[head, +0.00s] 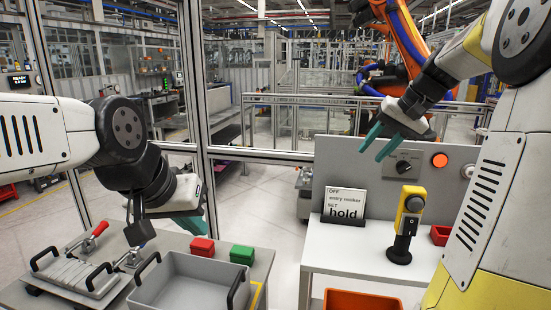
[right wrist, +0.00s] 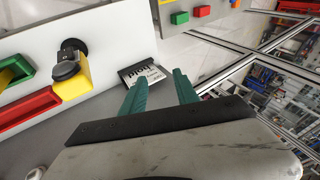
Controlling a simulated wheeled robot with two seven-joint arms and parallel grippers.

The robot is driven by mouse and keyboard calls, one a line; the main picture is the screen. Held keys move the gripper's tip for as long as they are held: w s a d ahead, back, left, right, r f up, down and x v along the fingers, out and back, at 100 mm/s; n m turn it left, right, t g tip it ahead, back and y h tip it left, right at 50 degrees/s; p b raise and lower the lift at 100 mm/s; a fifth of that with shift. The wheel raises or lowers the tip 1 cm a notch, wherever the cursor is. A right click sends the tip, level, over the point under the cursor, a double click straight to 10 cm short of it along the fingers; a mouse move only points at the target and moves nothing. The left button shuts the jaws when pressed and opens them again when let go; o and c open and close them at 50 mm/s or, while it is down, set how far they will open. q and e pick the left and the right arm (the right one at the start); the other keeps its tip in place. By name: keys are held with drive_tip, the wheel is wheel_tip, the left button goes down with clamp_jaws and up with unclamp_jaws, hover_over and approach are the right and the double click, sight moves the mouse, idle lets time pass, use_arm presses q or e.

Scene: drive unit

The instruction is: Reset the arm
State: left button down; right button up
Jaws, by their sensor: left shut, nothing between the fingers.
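The orange robot arm (head: 410,40) stands behind the fence at the upper right. A grey panel (head: 350,160) on the white bench carries a black rotary switch (head: 403,167) and a round orange button or lamp (head: 440,160). A sign (head: 345,204) reads "OFF entry rocker SET hold"; it also shows in the right wrist view (right wrist: 150,76). A yellow and black device (head: 408,222) stands upright in front. My right gripper (head: 371,155) is open and empty, before the panel, left of the switch in the picture. My left gripper (head: 203,232) is shut and empty above the left table.
Fence posts (head: 196,110) stand behind.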

drive_tip(key=s+a+f+n, duration=0.1)
drive_tip(key=s+a+f, duration=0.1)
drive_tip(key=s, duration=0.5)
drive_tip(key=s+a+f+n+t+h, duration=0.1)
drive_tip(key=s+a+f, duration=0.1)
drive_tip(key=s+a, duration=0.3)
drive_tip(key=s+a+f+n+h, duration=0.1)
drive_tip(key=s+a+f, duration=0.2)
drive_tip(key=s, duration=0.7)
drive_tip(key=shift+s+a+t, duration=0.25)
drive_tip(key=shift+a+t, duration=0.15)
drive_tip(key=shift+a, duration=0.25)
drive_tip(key=shift+d, duration=0.1)
